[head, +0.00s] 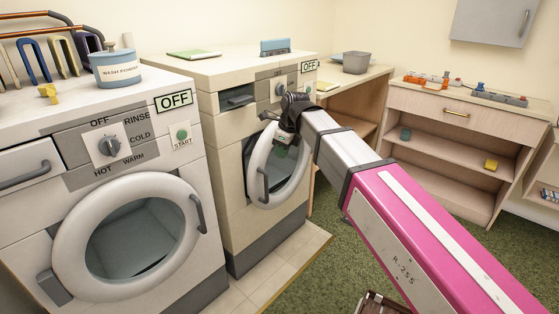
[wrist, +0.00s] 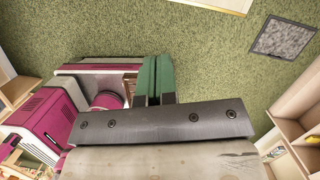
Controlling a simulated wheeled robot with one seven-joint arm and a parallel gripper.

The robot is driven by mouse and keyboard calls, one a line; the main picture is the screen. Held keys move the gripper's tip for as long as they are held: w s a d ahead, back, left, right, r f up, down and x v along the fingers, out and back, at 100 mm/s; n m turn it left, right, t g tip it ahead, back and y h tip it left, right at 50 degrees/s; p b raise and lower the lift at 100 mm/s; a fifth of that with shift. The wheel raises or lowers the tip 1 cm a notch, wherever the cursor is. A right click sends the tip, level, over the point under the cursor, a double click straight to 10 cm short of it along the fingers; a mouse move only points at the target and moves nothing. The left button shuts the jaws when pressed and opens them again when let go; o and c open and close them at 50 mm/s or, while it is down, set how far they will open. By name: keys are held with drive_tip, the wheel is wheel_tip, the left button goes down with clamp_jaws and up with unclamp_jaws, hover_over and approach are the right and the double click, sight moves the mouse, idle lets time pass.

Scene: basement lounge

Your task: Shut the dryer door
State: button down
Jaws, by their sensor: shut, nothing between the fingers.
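The dryer is the beige machine (head: 228,185) in the middle of the head view, with an OFF sign on top. Its round white-rimmed door (head: 262,192) stands slightly ajar. A dark gap shows along its left side, and its dark handle (head: 263,184) is on the left of the rim. My gripper (head: 281,150) is in front of the upper part of the door and hides some of it. I cannot tell whether it touches the door. In the wrist view its green fingers (wrist: 155,62) are together and hold nothing.
A washer (head: 135,215) with its round door shut stands left of the dryer. A wooden desk (head: 345,90) and a low shelf unit (head: 445,140) stand to the right.

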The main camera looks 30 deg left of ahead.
drive_tip(key=w+d+f+n+g+y, duration=0.2)
drive_tip(key=w+d+f+g+y, duration=0.1)
drive_tip(key=w+f+g+y, duration=0.25)
drive_tip(key=w+d+f+n+g+y, duration=0.25)
drive_tip(key=w+d+f+y, duration=0.2)
drive_tip(key=f+y, duration=0.35)
drive_tip(key=f+x, duration=0.1)
drive_tip(key=x, duration=1.3)
drive_tip(key=shift+a+f+h, duration=0.25)
drive_tip(key=shift+a+h, duration=0.05)
drive_tip(key=shift+h, duration=0.05)
drive_tip(key=shift+m, duration=0.25)
drive_tip(key=shift+a, duration=0.1)
